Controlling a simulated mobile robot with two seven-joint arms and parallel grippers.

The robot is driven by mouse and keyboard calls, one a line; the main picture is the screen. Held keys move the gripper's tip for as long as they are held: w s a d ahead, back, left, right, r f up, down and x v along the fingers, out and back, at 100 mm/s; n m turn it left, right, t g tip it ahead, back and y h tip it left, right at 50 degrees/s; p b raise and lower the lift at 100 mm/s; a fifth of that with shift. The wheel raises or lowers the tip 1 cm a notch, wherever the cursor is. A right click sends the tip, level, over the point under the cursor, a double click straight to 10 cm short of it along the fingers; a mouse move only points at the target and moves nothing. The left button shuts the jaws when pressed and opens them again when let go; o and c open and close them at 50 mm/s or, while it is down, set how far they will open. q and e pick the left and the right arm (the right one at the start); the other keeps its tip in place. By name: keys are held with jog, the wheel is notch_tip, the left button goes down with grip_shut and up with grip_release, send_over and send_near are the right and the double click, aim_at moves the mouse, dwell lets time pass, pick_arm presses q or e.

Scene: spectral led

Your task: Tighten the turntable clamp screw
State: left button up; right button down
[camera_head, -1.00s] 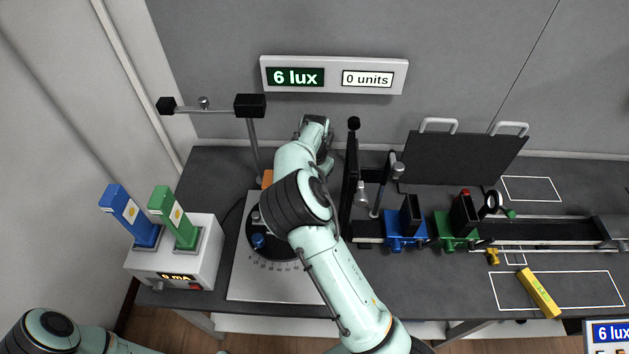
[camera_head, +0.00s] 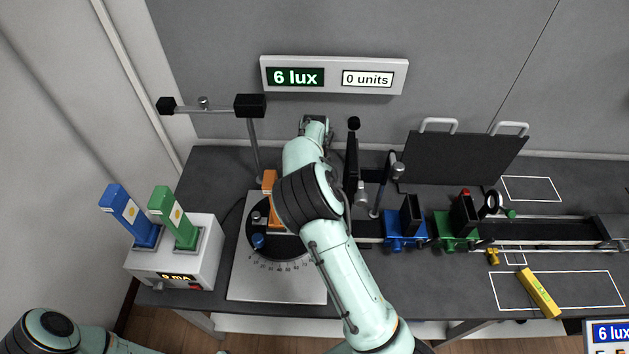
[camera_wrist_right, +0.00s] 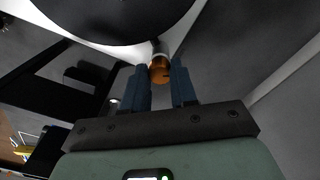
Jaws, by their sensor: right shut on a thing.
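The turntable is a black disc (camera_head: 288,247) on a pale base plate (camera_head: 250,285) with angle marks, left of centre in the head view, partly covered by my right arm. In the right wrist view the disc's dark underside or edge (camera_wrist_right: 115,12) fills the top. The clamp screw is a small orange-brown knob (camera_wrist_right: 159,72) on a pale stem beside the disc. My right gripper (camera_wrist_right: 162,82) has its two dark fingers on either side of the knob, shut on it. The head view hides this gripper behind my arm. My left gripper is out of view; only its arm shows at bottom left.
An optical rail (camera_head: 545,230) with blue (camera_head: 405,232) and green (camera_head: 455,232) carriers runs right. A yellow bar (camera_head: 540,293) lies front right.

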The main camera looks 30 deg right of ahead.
jog(key=m, duration=1.1)
jog(key=shift+m, duration=2.1)
jog(key=c, duration=0.9)
grip_release()
notch_tip(320, 180, up, 13)
jog(key=shift+r, duration=0.2)
